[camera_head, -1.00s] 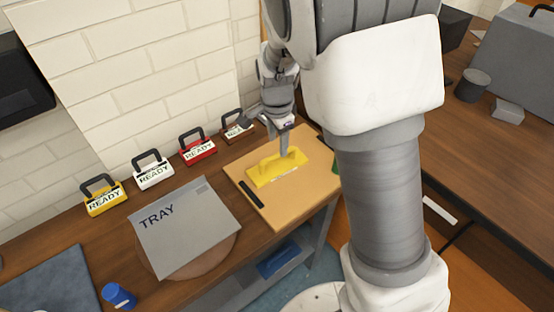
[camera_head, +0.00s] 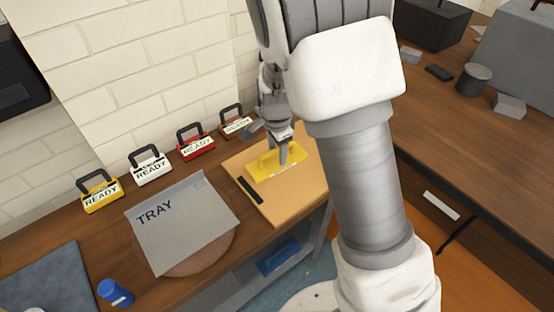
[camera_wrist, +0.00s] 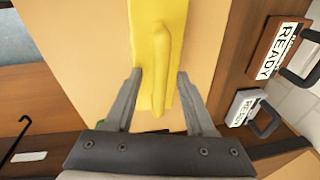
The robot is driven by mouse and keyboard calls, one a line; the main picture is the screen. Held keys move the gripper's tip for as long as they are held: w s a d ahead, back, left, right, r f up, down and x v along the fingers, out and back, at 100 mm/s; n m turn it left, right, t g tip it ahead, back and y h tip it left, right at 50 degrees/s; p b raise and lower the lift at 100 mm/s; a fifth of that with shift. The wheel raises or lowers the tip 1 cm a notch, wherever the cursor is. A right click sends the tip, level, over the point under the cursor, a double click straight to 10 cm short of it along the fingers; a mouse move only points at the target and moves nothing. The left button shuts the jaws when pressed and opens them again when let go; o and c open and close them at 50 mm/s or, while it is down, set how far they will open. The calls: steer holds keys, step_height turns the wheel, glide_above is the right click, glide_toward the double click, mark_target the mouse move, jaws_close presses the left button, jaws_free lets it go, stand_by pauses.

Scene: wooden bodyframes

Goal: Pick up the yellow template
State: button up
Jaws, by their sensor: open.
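The yellow template (camera_head: 270,172) is a flat plate with a raised handle, lying on a tan board on the wooden bench. In the wrist view the yellow template (camera_wrist: 143,28) runs up the middle, its handle ridge pointing toward my gripper. My gripper (camera_wrist: 157,76) is open, one finger on each side of the plate's near end, with the handle's end between the fingers. In the head view my gripper (camera_head: 284,158) is down at the template's handle. I cannot tell whether the fingers touch it.
A grey sheet marked TRAY (camera_head: 185,225) lies left of the tan board (camera_head: 286,205), which also carries a black bar (camera_head: 250,190). Several READY-labelled blocks with handles, including a yellow one (camera_head: 101,195), line the wall.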

steer(key=shift+f, duration=0.2)
stand_by(0.4)
jaws_close()
stand_by(1.2)
